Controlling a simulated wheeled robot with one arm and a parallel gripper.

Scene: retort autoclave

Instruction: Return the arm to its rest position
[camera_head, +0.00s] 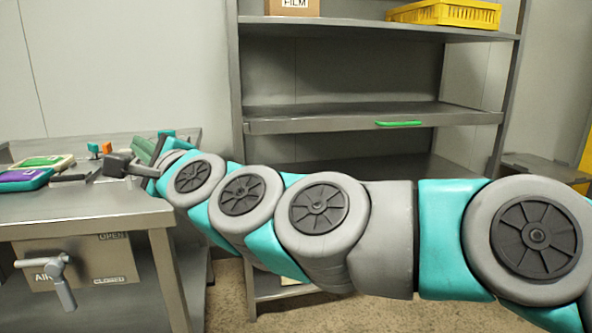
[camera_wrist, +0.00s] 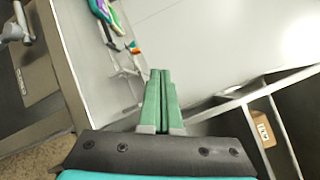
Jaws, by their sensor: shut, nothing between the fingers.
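My arm stretches across the head view from the right edge to the metal table (camera_head: 95,205) on the left. My gripper (camera_head: 143,148) is at the arm's far end, over the table's right part, partly hidden by a dark grey part and the arm's links. In the wrist view my gripper's green fingers (camera_wrist: 160,78) lie together, shut, with nothing between them.
A purple pack (camera_head: 24,180) and a green-topped pack (camera_head: 45,162) lie on the table. A grey valve handle (camera_head: 58,275) sticks out in front. A metal shelf rack (camera_head: 380,115) stands behind my arm, with a yellow crate (camera_head: 445,13) and a FILM box (camera_head: 292,7) on top.

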